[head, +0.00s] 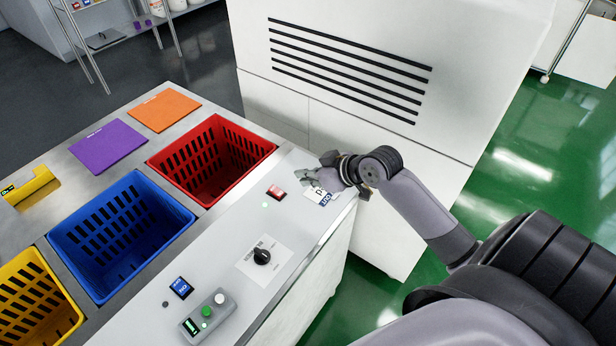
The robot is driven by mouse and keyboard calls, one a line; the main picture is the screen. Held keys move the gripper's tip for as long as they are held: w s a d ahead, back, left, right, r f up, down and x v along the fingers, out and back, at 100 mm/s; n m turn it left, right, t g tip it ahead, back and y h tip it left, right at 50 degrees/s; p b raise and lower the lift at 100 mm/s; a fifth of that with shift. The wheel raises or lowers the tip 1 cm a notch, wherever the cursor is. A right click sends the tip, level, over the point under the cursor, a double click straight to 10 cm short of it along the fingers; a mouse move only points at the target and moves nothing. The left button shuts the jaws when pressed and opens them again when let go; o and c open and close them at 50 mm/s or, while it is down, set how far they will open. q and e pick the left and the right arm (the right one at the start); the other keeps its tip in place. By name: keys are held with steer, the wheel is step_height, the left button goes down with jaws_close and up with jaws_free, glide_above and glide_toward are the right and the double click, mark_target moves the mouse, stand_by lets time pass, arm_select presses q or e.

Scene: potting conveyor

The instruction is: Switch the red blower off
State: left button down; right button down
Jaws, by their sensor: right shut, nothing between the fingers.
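A small red switch (276,192) sits on the light grey panel (225,235) beside the red crate. My left gripper is out of view.
A black rotary knob (262,256) and a control box (207,315) with green and white buttons sit nearer on the panel. A red crate (185,160), blue crate (70,240) and yellow crate (62,285) line the left. A white vented cabinet (350,125) stands behind.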

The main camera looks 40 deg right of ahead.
steer(key=shift+s+r, duration=0.1)
stand_by(0.3)
steer(key=shift+w+a+r+t, duration=0.35)
steer(key=shift+w+a+t, duration=0.1)
steer(key=shift+w+t, duration=0.05)
steer(key=shift+w, duration=0.1)
